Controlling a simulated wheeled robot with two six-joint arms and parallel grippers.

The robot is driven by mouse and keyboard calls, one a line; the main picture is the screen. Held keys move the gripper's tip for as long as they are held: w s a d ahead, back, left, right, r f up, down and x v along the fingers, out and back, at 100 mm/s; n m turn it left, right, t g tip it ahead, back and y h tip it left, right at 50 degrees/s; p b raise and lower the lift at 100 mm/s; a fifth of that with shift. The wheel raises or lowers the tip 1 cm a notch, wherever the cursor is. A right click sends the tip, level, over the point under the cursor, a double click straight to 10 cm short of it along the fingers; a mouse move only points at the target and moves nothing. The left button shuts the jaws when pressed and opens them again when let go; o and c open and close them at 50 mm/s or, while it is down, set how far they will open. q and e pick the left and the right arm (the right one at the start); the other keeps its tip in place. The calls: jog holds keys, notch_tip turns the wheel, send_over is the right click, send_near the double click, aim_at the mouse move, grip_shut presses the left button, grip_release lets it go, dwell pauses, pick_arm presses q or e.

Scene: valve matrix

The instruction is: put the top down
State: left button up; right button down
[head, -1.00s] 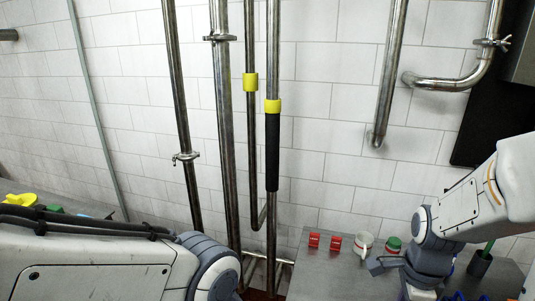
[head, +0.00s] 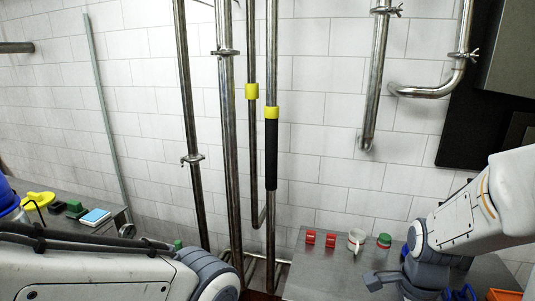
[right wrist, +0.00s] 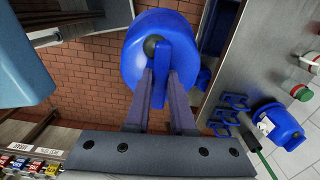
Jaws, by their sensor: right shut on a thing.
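A round blue top (right wrist: 138,55) with a raised grip and a dark round knob fills the upper middle of the right wrist view. My right gripper (right wrist: 162,78) is shut on the grip of this top. The top is held in the air, with brick-coloured floor behind it. A blue round container (right wrist: 290,128) with a white label stands on the metal counter to the right; I cannot tell whether the top belongs to it. In the head view the held top is hidden.
Vertical pipes (head: 228,130) stand ahead. A left counter holds a yellow item (head: 38,200).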

jog(key=shift+w+f, duration=0.3)
jog(key=shift+f, duration=0.05)
jog(key=shift+f+n, duration=0.35)
jog(key=shift+n, duration=0.25)
jog(key=shift+w+a+f+n+b, duration=0.1)
jog(key=shift+w+f+n+b, duration=0.15)
jog(key=shift+f+n+b, duration=0.05)
jog(key=w+a+f+n+b, duration=0.1)
jog(key=f+n, duration=0.1)
jog(key=f, duration=0.1)
jog(key=w+f+n+b, duration=0.1)
jog(key=w+f+n, duration=0.1)
jog(key=f+n, duration=0.1)
jog(key=w+a+f+n+b, duration=0.1)
jog(key=f+n, duration=0.2)
jog(key=shift+w+a+f, duration=0.1)
jog(key=shift+w+a, duration=0.05)
jog(key=shift+a, duration=0.2)
jog(key=w+a+f+n+b, duration=0.2)
jog(key=a+f+n+b, duration=0.1)
jog(key=f+n, duration=0.7)
jog(key=shift+w+a+f+n, duration=0.3)
jog(key=shift+w+a+f, duration=0.1)
jog(key=shift+a+f, duration=0.35)
jog(key=shift+d, duration=0.1)
